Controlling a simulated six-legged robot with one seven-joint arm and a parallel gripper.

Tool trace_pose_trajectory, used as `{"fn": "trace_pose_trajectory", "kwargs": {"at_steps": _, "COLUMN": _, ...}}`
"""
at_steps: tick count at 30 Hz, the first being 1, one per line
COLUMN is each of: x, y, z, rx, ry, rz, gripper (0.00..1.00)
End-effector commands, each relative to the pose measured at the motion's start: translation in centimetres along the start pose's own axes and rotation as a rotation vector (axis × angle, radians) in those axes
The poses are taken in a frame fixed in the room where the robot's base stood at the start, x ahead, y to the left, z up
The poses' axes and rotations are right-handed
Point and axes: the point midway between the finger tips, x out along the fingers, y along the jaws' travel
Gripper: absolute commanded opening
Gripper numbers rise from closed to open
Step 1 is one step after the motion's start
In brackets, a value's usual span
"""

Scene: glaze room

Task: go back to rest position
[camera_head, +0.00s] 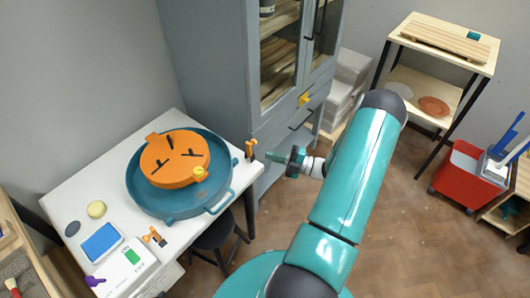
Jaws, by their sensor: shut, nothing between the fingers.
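My arm is teal and black and reaches up through the middle right of the head view. My gripper (276,157) is small and dark at the arm's end, just off the right edge of the white table. It is shut and empty, and it touches nothing that I can make out. A small orange and black item (250,149) is at the table's corner, just left of the gripper. The fingertips are too small to see in detail.
The white table (207,236) holds a blue basin (141,201) with an orange disc (172,159). A grey cabinet (215,75) stands behind my gripper. A black stool (218,235) is beside the table. A wooden shelf (448,62) and red bin (456,176) stand right. Floor between is clear.

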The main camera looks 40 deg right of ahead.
Motion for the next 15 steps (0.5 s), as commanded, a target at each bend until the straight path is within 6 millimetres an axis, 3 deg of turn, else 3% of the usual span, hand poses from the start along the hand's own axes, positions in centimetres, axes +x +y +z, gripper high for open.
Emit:
{"fn": "trace_pose_trajectory", "kwargs": {"at_steps": 7, "x": -4.5, "y": -0.2, "z": 0.2, "rx": -0.001, "ry": -0.002, "rz": 0.0, "gripper": 0.0}}
{"fn": "trace_pose_trajectory", "kwargs": {"at_steps": 15, "x": -6.2, "y": -0.2, "z": 0.2, "rx": 0.001, "ry": 0.0, "rz": 0.001, "gripper": 0.0}}
